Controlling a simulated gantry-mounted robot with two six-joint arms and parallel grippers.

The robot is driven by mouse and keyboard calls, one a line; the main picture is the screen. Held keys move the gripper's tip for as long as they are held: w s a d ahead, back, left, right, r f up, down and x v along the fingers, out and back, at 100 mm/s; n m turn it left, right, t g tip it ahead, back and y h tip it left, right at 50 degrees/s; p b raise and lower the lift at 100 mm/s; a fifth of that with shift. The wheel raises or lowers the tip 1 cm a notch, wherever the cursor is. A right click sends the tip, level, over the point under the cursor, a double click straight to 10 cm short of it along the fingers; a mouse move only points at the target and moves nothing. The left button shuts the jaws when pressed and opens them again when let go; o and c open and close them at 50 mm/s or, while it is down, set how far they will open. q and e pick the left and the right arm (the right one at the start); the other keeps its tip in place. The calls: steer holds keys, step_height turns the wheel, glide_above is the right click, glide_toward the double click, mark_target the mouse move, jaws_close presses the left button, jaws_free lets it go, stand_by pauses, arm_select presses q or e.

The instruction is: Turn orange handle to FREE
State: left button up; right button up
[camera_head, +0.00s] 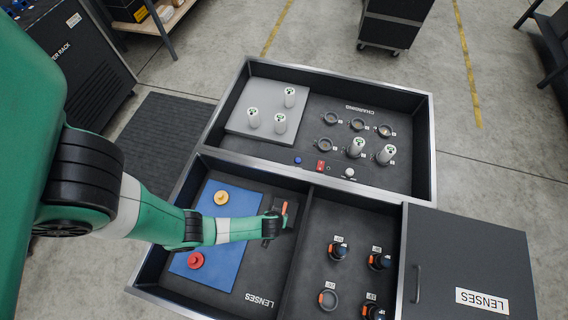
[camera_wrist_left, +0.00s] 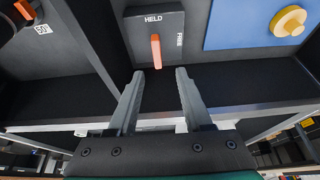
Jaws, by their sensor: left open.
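The orange handle (camera_wrist_left: 156,50) sits on a dark plate (camera_wrist_left: 172,22) marked HELD at the top and FREE at the right side. In the left wrist view the handle points up toward HELD. In the head view the handle (camera_head: 284,209) shows just past the end of my left arm, in the lower tray. My left gripper (camera_wrist_left: 160,73) is open and empty. Its two fingertips are just below the handle in the wrist view, one to each side of its line. I cannot tell whether they touch anything. My right gripper is not in view.
A blue panel (camera_head: 228,255) with a yellow knob (camera_head: 221,197) and a red knob (camera_head: 195,260) lies left of the handle. A divider separates it from a compartment with several lenses. A closed LENSES cover (camera_head: 460,260) is at right. The charging tray (camera_head: 262,155) is behind.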

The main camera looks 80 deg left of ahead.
mark_target(284, 210)
arm_select(q)
steer(key=b+x, duration=0.5)
steer(key=x, duration=0.2)
steer(key=b+x, duration=0.3)
steer(key=x, duration=0.1)
steer(key=shift+w+a+f+b, duration=0.1)
steer(key=shift+w+a+b, duration=0.1)
steer(key=shift+w+b, duration=0.2)
jaws_close()
